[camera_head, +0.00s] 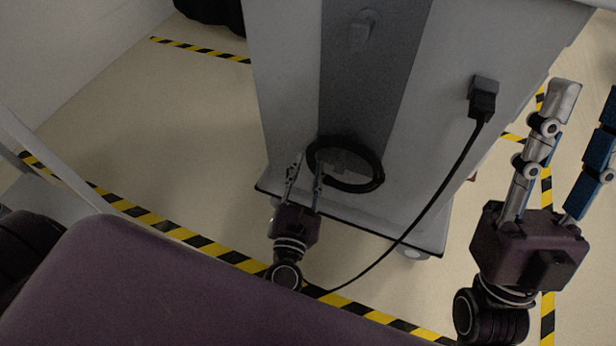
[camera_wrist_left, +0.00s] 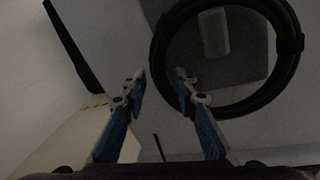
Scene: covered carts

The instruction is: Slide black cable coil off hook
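The black cable coil (camera_head: 364,183) hangs low on the dark grey strip of the cart's face in the head view. It also shows as a large black ring in the left wrist view (camera_wrist_left: 289,68). A grey block, seemingly the hook (camera_wrist_left: 213,33), shows inside the ring. My left gripper (camera_head: 307,168) is open at the coil's left side. One finger overlaps the coil's left edge in the picture; I cannot tell whether it touches. My right gripper (camera_head: 591,90) is open and empty at the right.
The grey cart (camera_head: 285,70) stands upright with another hook (camera_head: 361,32) higher up. A black plug (camera_head: 482,101) sits in its face, its cord running down to the floor. Yellow-black tape (camera_head: 190,237) marks the floor. Free floor lies left of the cart.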

